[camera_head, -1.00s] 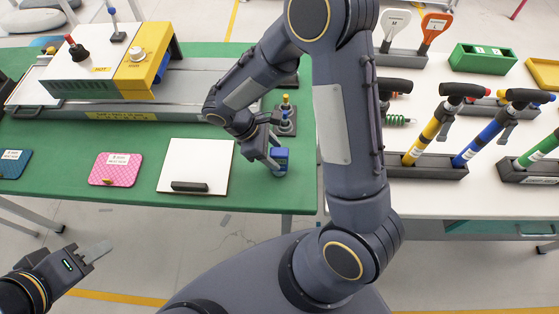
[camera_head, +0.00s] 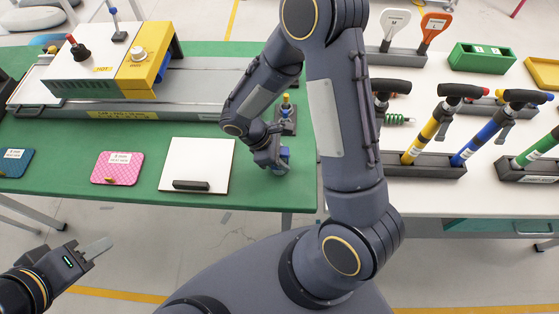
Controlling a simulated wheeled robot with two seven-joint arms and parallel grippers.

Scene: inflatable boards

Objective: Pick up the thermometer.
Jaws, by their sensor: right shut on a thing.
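A small blue item (camera_head: 284,153), which I take to be the thermometer, stands near the front right edge of the green table (camera_head: 260,196). My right gripper (camera_head: 279,163) is at it and shut on it. The wrist and fingers hide much of the item, and I cannot tell whether it touches the table. My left gripper (camera_head: 98,249) is low at the left, in front of the table and far from the item.
A white board with a dark bar (camera_head: 190,185) lies left of my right gripper, with a pink pad (camera_head: 116,168) farther left. A dark holder with a yellow-topped item (camera_head: 286,112) stands just behind. A white table (camera_head: 430,196) with pumps in trays is on the right.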

